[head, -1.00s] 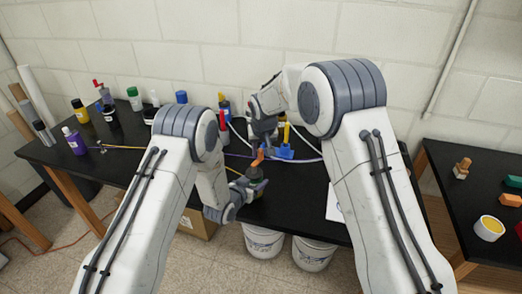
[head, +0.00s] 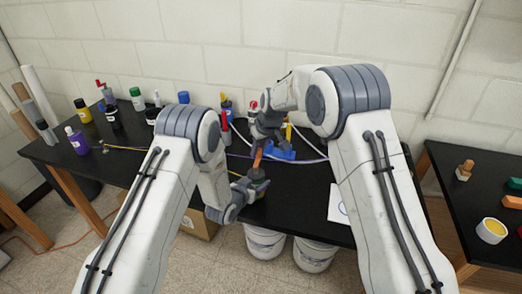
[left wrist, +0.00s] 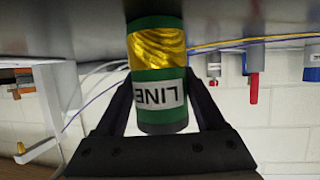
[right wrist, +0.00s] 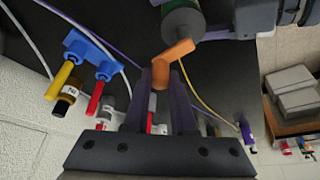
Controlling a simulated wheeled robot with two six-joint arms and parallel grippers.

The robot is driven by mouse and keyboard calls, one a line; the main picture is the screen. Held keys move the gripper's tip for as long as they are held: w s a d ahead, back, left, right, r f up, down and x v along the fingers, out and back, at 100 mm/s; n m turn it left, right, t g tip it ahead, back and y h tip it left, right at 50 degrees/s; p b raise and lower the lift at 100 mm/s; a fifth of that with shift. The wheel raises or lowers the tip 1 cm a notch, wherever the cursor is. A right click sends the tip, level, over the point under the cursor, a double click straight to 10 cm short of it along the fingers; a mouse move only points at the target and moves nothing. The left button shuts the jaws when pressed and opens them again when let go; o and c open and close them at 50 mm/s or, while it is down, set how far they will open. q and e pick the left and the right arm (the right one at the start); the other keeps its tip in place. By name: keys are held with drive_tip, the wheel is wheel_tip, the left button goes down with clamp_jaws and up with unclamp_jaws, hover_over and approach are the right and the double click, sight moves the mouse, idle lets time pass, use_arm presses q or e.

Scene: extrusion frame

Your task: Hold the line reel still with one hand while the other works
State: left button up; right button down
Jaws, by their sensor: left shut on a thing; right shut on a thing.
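The line reel (left wrist: 157,50) is a green spool with yellow line and a white LINE label, upside down in the left wrist view. My left gripper (left wrist: 160,100) is shut on its label end, a finger on each side. The reel is small and partly hidden in the head view, above my left gripper (head: 240,194). My right gripper (right wrist: 170,82) is shut on this orange piece, which also shows in the head view (head: 257,158).
A blue holder (right wrist: 85,45) with yellow and red tools stands close by my right gripper. White and purple cables cross the black table (head: 305,200). Several bottles, including a purple one (head: 77,143), stand at the left. A second table with blocks is at the right.

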drive_tip(key=shift+a+n+g+y, duration=0.2)
drive_tip(key=shift+a+n+y, duration=0.05)
drive_tip(key=shift+n, duration=0.45)
drive_tip(key=shift+a+n+g+y, duration=0.2)
drive_tip(key=shift+a+n+y, duration=0.05)
drive_tip(key=shift+n, duration=0.45)
drive_tip(key=c, duration=0.7)
unclamp_jaws()
drive_tip(key=v, duration=1.2)
